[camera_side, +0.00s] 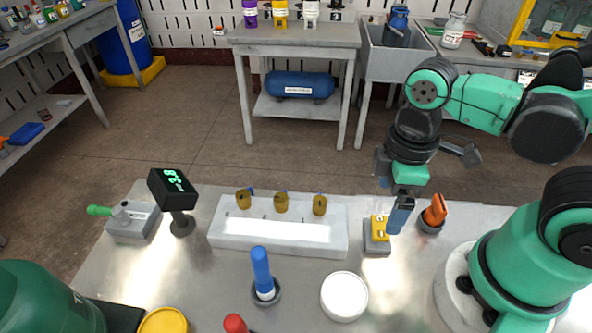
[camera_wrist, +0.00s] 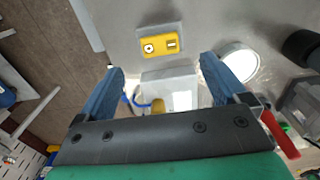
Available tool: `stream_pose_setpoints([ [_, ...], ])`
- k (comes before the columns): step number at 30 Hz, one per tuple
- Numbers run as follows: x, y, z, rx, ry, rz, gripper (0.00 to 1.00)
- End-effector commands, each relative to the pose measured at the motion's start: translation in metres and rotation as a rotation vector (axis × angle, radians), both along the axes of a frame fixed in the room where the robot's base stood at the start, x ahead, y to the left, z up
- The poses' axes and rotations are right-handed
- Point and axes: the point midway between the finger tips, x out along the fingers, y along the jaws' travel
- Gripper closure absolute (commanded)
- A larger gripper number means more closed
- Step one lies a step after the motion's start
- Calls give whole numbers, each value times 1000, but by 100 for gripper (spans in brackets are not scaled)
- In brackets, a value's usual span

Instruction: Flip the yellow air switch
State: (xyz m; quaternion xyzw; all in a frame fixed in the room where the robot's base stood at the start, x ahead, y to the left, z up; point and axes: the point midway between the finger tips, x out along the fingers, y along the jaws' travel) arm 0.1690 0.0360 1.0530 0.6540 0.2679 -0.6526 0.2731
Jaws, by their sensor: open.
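The yellow air switch (camera_side: 379,229) sits on a small grey block on the bench, right of the white cylinder rack. In the wrist view its yellow face (camera_wrist: 165,46) shows a round dial and a small dark slot or toggle; its setting is too small to tell. My gripper (camera_side: 400,216) points down just at the right side of the switch in the side view, its blue finger overlapping the switch's edge. In the wrist view my gripper (camera_wrist: 162,66) has its two blue fingers wide apart and empty, with the switch beyond and between them. I cannot tell whether they touch.
The white rack (camera_side: 280,238) holds three brass fittings. An orange-handled tool (camera_side: 434,212) stands close right of my gripper. A round white dish (camera_side: 344,296), a blue-handled item (camera_side: 262,272) and a black display (camera_side: 172,187) reading green digits stand around.

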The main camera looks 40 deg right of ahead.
Motion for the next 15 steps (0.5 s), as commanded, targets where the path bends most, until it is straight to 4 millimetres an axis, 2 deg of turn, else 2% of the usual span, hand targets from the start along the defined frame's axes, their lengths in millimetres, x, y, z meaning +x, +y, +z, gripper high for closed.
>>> stream_pose_setpoints([
  [5,5,4,3,-46,62,8,8],
  [15,22,21,1,-247,254,3,8],
])
